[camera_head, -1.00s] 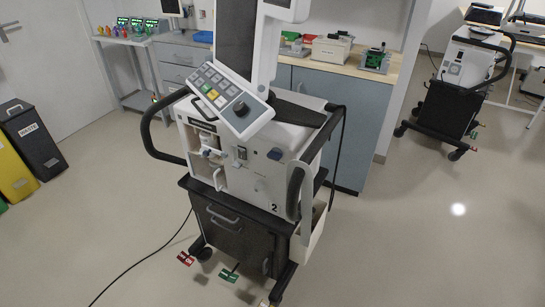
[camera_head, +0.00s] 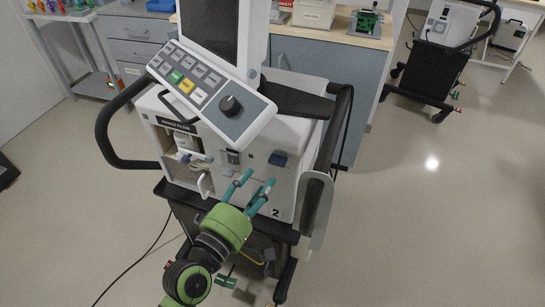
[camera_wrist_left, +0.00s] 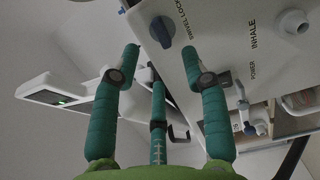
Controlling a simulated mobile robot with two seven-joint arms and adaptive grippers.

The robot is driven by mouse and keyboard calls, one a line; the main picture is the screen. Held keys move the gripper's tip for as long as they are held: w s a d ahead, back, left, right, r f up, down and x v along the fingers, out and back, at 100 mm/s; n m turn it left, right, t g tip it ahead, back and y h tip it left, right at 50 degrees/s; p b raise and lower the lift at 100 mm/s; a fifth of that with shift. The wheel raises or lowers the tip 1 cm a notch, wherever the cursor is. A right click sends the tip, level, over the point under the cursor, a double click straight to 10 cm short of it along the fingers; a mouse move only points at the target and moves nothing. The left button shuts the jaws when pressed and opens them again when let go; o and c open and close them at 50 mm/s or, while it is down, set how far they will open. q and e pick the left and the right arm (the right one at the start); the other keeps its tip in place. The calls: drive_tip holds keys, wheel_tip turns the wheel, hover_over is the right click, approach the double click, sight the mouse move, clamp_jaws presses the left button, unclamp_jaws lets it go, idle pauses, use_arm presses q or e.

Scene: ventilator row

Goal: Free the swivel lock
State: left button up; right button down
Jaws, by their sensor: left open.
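The swivel lock is a dark blue knob (camera_head: 278,159) on the front panel of the ventilator (camera_head: 300,143), at its upper right. In the left wrist view the knob (camera_wrist_left: 162,31), with "SWIVEL LOCK" lettering beside it, shows beyond the fingertips, between the two outer fingers. My left gripper (camera_head: 259,180) is open and empty, with teal fingers pointing up at the panel, just below the knob in the head view. The fingers (camera_wrist_left: 160,62) look apart from the knob. My right gripper is not in view.
A tilted keypad panel with a dial (camera_head: 228,104) overhangs the ventilator front. A black handle (camera_head: 110,135) loops out on its left. A white hose fitting (camera_head: 204,184) sits left of the gripper. A counter (camera_head: 385,38) stands behind.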

sight(275, 163)
use_arm(q)
drive_tip(key=x, duration=0.6)
drive_tip(key=shift+w+d+p, duration=0.25)
drive_tip(key=shift+w+p, duration=0.05)
clamp_jaws()
